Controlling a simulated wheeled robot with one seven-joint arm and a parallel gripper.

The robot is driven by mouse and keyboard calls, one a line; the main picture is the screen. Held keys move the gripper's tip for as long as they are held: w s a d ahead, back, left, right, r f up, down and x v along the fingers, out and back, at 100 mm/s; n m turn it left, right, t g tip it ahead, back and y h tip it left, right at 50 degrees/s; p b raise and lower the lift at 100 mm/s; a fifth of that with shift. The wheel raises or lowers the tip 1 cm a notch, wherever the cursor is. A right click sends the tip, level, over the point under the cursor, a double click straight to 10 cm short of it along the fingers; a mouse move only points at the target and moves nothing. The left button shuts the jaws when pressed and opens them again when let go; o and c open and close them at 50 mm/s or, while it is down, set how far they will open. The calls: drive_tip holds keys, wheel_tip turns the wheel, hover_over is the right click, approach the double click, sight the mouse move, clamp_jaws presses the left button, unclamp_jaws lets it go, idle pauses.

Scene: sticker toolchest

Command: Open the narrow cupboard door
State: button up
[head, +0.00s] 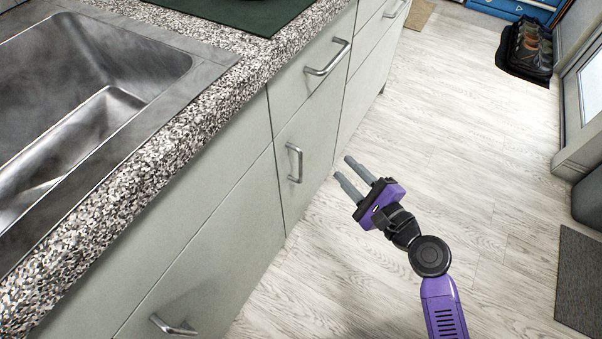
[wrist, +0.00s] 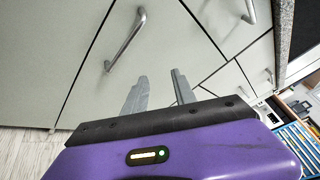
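The narrow cupboard door (head: 306,147) is pale grey-green and sits below a drawer, flush with the cabinet front. Its upright metal bar handle (head: 295,163) is on the door's left side. My gripper (head: 342,167) is open and empty, to the right of the handle and apart from it, with its fingers pointing toward the cabinet front. In the wrist view the door handle (wrist: 125,40) shows beyond and to the left of the two spread fingers of my gripper (wrist: 158,76). Nothing is between the fingers.
A drawer handle (head: 327,57) is above the door, under the speckled countertop (head: 190,122). A wider front with its own handle (head: 174,326) is at the near left.

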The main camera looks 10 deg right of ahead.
drive_tip(key=shift+w+a+r+m+g+y+b, duration=0.1)
drive_tip(key=shift+w+a+m+y+b, duration=0.15)
drive_tip(key=shift+w+a+m+y, duration=1.05)
drive_tip(key=shift+w+a+m+g+y+b, duration=0.1)
drive_tip(key=shift+w+a+m+y+b, duration=0.15)
drive_tip(key=shift+w+a+m+y, duration=0.9)
drive_tip(key=shift+w+a+r+m+g+y+b, duration=0.2)
drive_tip(key=shift+w+a+m, duration=0.5)
drive_tip(key=shift+a+m, duration=1.15)
drive_tip(key=shift+a+f+n, duration=0.15)
drive_tip(key=shift+a+n, duration=0.35)
clamp_jaws()
